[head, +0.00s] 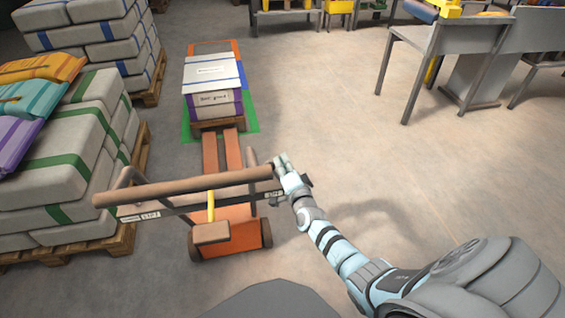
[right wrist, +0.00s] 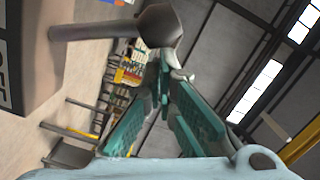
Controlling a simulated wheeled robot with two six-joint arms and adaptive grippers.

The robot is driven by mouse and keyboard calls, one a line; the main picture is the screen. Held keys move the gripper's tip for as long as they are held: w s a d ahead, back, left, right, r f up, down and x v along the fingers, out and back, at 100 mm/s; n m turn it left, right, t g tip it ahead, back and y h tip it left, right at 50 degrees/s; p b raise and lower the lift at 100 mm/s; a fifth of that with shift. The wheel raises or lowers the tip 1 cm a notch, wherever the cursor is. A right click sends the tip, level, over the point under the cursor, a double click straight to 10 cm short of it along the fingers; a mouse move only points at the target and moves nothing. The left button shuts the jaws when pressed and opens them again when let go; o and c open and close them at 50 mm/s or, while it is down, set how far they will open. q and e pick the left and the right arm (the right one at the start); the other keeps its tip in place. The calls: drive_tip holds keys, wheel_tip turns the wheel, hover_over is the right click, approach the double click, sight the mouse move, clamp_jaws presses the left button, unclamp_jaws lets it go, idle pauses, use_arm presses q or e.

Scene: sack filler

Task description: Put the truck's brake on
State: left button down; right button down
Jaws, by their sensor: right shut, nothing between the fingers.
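The orange pallet truck (head: 232,215) stands in front of me with its forks pointing away, under a loaded pallet. Its brown handle bar (head: 185,186) runs across, and a thinner dark bar with small labels (head: 150,215) lies below it. A yellow upright piece (head: 211,206) rises above a brown block (head: 212,233) at the truck's near end. I cannot tell which part is the brake. My right gripper (head: 281,163) is shut and empty at the bar's right end; I cannot tell whether it touches. The right wrist view shows its closed fingers (right wrist: 164,62) close to a brown bar end (right wrist: 160,25). My left gripper is out of view.
The pallet ahead carries a white and purple load (head: 212,85) on a green floor marking (head: 250,122). Stacked sacks (head: 75,150) on a pallet stand close on the left. A grey metal table (head: 440,40) stands at the far right.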

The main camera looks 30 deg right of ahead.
drive_tip(key=s+d+r+p, duration=0.1)
drive_tip(key=s+r+p, duration=0.3)
drive_tip(key=s, duration=0.5)
drive_tip(key=s+a+f+n+g+y+p, duration=0.1)
drive_tip(key=s+a+f+n+g+y, duration=0.1)
drive_tip(key=s+f+n+g, duration=0.75)
drive_tip(key=s+a+f+n+t+y+p, duration=0.1)
drive_tip(key=s+a+f+n+p, duration=0.15)
drive_tip(key=s+f, duration=0.85)
drive_tip(key=s+a+f+n+g+p, duration=0.1)
drive_tip(key=s+f+g, duration=0.1)
drive_tip(key=s, duration=0.5)
drive_tip(key=s+a+f+n+g+p, duration=0.1)
drive_tip(key=s+a+f+n+g, duration=0.1)
drive_tip(key=s, duration=0.6)
drive_tip(key=s+a+f+n+g+p, duration=0.1)
drive_tip(key=s+f+g, duration=0.2)
drive_tip(key=s+f, duration=0.2)
drive_tip(key=shift+s+a+f+n, duration=0.3)
drive_tip(key=shift+s+f, duration=0.1)
drive_tip(key=shift+s, duration=0.85)
